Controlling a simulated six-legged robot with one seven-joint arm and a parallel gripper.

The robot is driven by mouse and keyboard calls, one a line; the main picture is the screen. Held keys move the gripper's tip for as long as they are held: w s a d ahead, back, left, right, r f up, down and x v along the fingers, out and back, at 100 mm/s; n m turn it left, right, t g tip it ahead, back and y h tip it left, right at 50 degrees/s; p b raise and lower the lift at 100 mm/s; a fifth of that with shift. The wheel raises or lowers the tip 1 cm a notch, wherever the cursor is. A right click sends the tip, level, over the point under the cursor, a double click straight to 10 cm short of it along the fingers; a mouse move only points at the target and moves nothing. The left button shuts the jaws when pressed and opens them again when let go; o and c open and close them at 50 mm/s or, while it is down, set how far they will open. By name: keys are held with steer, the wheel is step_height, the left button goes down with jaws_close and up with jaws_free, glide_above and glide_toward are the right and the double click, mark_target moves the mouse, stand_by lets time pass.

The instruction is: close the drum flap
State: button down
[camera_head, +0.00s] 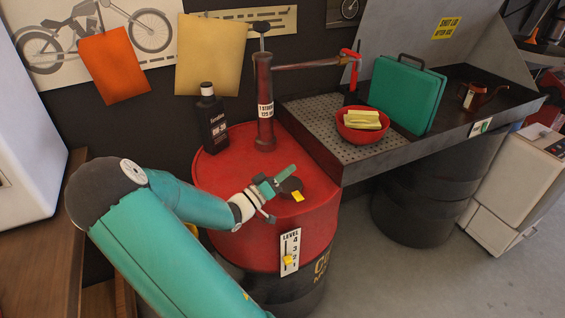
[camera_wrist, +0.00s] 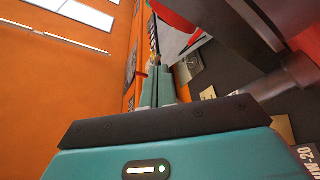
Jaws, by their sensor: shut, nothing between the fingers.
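The red drum (camera_head: 225,165) stands in the middle of the camera_head view. A small dark round flap (camera_head: 291,185) with a yellow tab (camera_head: 298,197) shows on its top, toward the right front. Whether the flap lies flat or stands tilted is hard to tell, as my gripper (camera_head: 285,174) partly covers it from this viewpoint. My gripper is shut and empty, its fingertips just above or beside the flap; contact cannot be told. In the camera_wrist view my gripper's teal fingers (camera_wrist: 164,86) are together, and I cannot make out the flap there.
A pump (camera_head: 264,95) with a long spout and a black bottle (camera_head: 211,120) stand on the drum behind my gripper. A level gauge (camera_head: 290,252) is on its front. To the right, a perforated bench (camera_head: 320,125) holds a red bowl (camera_head: 352,135) and a teal case (camera_head: 408,92).

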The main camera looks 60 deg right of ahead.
steer(key=shift+m+g, duration=0.4)
steer(key=shift+m, duration=0.3)
steer(key=shift+s+a+f, duration=0.35)
steer(key=shift+s+f, duration=0.25)
steer(key=shift+f, duration=0.25)
steer(key=shift+s+a+f, duration=0.35)
steer(key=shift+s+f, duration=0.2)
steer(key=shift+f, duration=0.3)
